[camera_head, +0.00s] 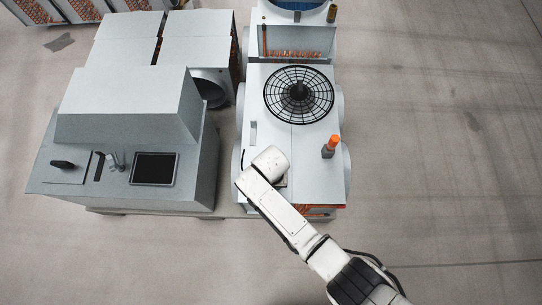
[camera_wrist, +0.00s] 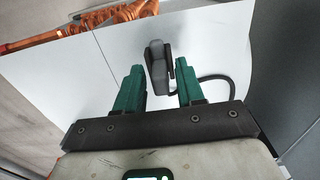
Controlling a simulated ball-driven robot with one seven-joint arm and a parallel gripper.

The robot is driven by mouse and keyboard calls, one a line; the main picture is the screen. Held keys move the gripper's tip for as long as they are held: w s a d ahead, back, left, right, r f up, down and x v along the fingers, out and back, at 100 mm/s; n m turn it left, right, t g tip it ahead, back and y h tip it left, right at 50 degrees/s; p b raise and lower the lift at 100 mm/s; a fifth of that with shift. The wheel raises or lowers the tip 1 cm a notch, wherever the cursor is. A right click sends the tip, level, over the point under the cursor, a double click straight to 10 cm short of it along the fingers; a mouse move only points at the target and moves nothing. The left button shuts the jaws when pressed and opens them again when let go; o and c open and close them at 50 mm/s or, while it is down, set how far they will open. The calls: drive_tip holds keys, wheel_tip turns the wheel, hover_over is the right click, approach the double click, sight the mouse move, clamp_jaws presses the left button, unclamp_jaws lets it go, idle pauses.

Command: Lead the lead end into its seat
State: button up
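A grey plug-like lead end (camera_wrist: 158,64) shows in the wrist view against a white panel. A dark cable (camera_wrist: 214,79) curves from behind my right finger out to the right, apparently the lead. My gripper (camera_wrist: 160,72) has two green fingers, spread apart with white panel visible between them. The lead end lies just beyond and between the fingertips, with one finger to each side. I cannot tell whether either finger touches it. In the head view my arm's end covers the gripper and the lead end. I cannot make out the seat in either view.
The white machine (camera_head: 278,95) under my arm carries a round black fan grille (camera_head: 298,94) and an orange-topped post (camera_head: 331,146). A grey console (camera_head: 133,110) with a dark screen (camera_head: 154,168) stands to the left. Copper tubing (camera_wrist: 72,28) shows at the panel's upper left. Floor at right is clear.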

drive_tip(key=shift+r, duration=0.2)
drive_tip(key=shift+r+p, duration=0.35)
drive_tip(key=shift+p, duration=0.2)
drive_tip(key=shift+r+p, duration=1.15)
drive_tip(key=shift+r, duration=0.05)
drive_tip(key=shift+o, duration=0.3)
drive_tip(key=o, duration=0.5)
drive_tip(key=shift+o, duration=0.3)
drive_tip(key=o, duration=0.5)
